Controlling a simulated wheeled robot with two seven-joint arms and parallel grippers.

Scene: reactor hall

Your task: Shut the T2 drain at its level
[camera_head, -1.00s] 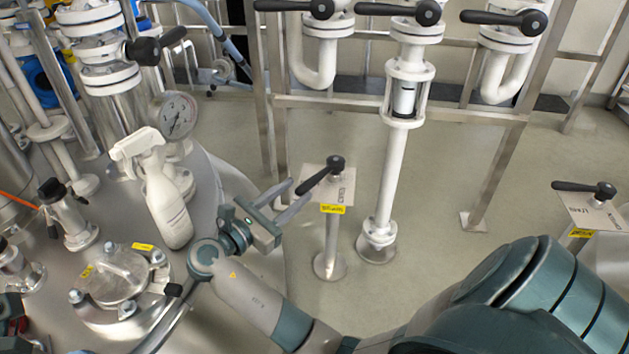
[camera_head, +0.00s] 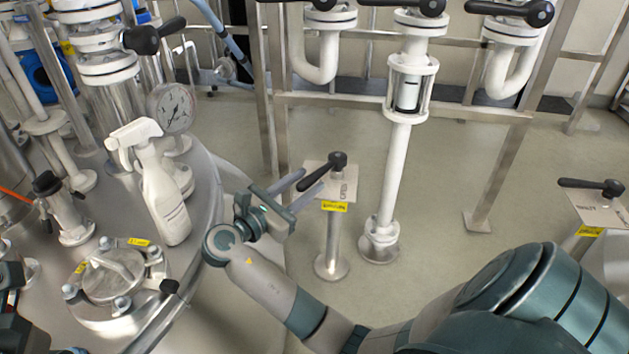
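A black lever (camera_head: 326,166) sits on a pedestal plate (camera_head: 344,187) with a yellow tag (camera_head: 334,207) in the middle of the head view; the tag's print is too small to read. The lever points toward the lower left. My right gripper (camera_head: 314,179) is open, its two grey fingers reaching up and right to the plate's left edge. The lever's free end shows close to the fingertips, seemingly between them; contact cannot be told. A second lever (camera_head: 590,184) stands on a similar pedestal plate (camera_head: 596,209) at the right edge. My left gripper is not clearly visible.
A steel vessel top at left carries a white spray bottle (camera_head: 162,195), a gauge (camera_head: 171,107) and a round hatch (camera_head: 113,277). Behind stand a sight glass (camera_head: 408,93) on a white pipe and a steel frame (camera_head: 500,155).

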